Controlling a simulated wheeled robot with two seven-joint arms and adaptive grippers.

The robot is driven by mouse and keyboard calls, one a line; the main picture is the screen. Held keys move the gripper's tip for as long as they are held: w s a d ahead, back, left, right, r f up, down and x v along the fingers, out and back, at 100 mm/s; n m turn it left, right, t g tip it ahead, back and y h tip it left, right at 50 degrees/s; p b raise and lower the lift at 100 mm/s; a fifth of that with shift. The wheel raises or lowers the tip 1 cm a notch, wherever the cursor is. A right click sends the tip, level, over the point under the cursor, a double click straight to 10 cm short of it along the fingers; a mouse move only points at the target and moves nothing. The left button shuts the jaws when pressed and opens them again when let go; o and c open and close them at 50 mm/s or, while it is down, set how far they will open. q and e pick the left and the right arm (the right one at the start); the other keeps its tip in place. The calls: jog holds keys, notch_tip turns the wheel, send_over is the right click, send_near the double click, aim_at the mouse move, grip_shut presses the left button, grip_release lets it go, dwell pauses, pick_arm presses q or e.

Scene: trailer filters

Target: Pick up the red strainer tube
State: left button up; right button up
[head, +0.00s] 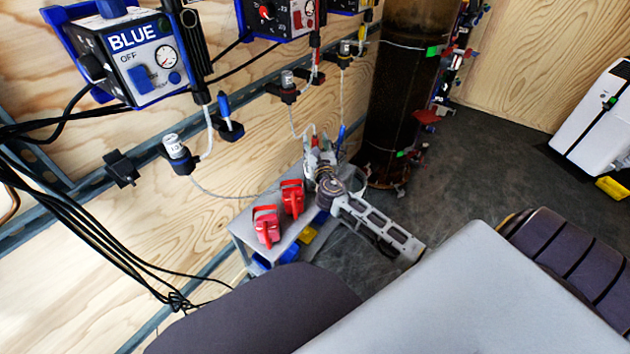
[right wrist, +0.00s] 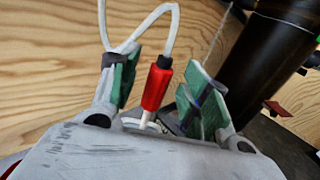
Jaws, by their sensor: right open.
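The red strainer tube (right wrist: 157,88) hangs upright, slightly tilted, from a white hose in the right wrist view. It has a black collar on top and a white tip below. My right gripper (right wrist: 160,72) is open. Its green-padded fingers stand on either side of the tube, with gaps showing on both sides. How deep the tube sits between them is hard to tell. In the head view my right gripper (head: 320,155) is over the far end of a small grey table, and the tube is mostly hidden there. My left gripper is not in view.
Two red-handled containers (head: 266,225) stand on the small grey table (head: 243,228). A tall dark cylinder (head: 400,105) stands right behind the gripper. The wooden wall carries metal rails, hoses and a blue control box (head: 140,60). Dark floor lies open to the right.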

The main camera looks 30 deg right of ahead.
jog(key=shift+x, duration=0.85)
grip_shut()
